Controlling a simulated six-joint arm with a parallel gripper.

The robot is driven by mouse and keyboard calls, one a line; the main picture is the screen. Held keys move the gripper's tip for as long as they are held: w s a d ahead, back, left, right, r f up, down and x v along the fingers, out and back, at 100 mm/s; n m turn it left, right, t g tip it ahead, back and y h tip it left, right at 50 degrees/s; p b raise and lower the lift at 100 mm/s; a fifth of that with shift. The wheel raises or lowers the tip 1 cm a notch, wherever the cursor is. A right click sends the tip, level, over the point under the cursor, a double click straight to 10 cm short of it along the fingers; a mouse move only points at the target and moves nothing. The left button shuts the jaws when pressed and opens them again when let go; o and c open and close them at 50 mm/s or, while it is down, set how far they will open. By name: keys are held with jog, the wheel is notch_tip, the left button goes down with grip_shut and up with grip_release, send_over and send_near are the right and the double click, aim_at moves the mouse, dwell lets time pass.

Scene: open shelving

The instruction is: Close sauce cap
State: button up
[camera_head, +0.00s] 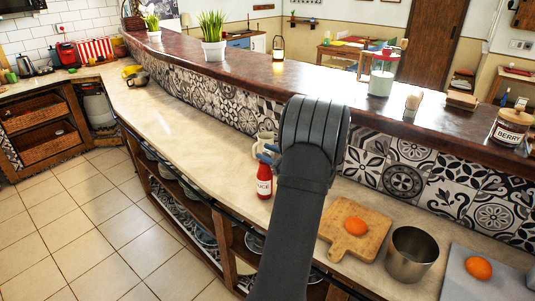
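A red sauce bottle (264,184) with a white label stands upright on the light counter, just left of my dark arm in the head view. Its top is pale and small, so I cannot tell whether the cap is open or shut. My gripper (269,152) is mostly hidden behind my arm.
Right of my arm are a wooden cutting board (350,240) with an orange fruit (356,226), a metal pot (411,254) and a grey board (465,285) with another orange fruit (479,268). A patterned tile wall (215,98) rises behind the counter. The counter left of the bottle is mostly clear.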

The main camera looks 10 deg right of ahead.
jog(key=v, duration=1.7)
jog(key=shift+s+d+r, duration=0.1)
jog(key=x, duration=2)
jog(key=shift+s, duration=0.1)
grip_shut()
